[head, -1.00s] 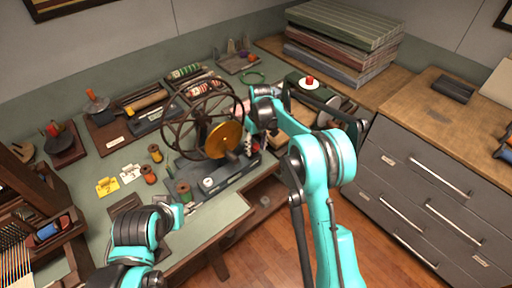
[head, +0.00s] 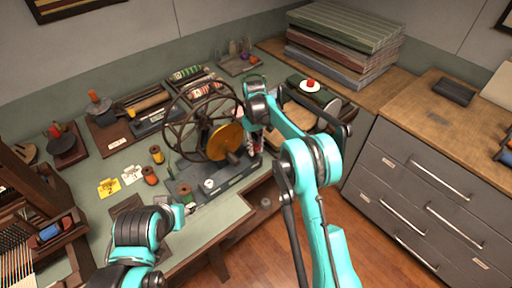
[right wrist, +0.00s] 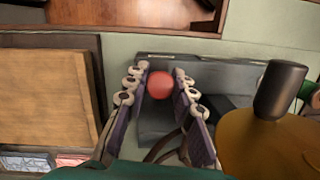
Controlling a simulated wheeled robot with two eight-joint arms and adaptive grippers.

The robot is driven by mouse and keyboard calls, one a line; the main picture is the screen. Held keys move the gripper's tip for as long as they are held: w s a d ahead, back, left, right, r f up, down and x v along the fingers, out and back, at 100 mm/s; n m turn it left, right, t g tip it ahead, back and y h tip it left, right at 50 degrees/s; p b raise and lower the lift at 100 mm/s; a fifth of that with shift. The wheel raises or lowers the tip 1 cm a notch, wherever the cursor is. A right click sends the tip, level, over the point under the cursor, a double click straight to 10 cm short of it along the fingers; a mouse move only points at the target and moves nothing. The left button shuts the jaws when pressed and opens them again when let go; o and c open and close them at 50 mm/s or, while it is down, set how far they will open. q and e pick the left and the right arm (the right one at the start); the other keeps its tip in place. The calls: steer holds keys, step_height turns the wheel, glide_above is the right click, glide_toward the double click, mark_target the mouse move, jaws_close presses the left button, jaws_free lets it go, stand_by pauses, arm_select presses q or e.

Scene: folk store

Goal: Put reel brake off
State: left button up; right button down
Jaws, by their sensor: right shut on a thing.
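The reel (head: 200,125) is a dark spoked wheel with a brass disc (head: 224,140), mounted on a grey base (head: 225,182) on the workbench. A red ball knob (right wrist: 160,85), apparently the brake lever's, sits between the two fingers of my right gripper (right wrist: 159,92) in the right wrist view. The fingers are shut on it, beside the brass disc. In the head view my right gripper (head: 254,145) is at the right side of the reel, and the knob is hidden there. My left gripper (head: 188,209) is low over the bench front; its fingers are too small to read.
Thread spools (head: 150,175) and numbered yellow and white cards (head: 109,187) lie left of the reel. A dark box with a red knob on a white disc (head: 310,86) stands at the right. A loom-like wooden frame (head: 30,190) stands at the left.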

steer(key=c, duration=1.3)
jaws_free()
steer(key=shift+o, duration=0.2)
step_height(320, 180, up, 12)
steer(key=w, duration=0.1)
steer(key=shift+w, duration=0.3)
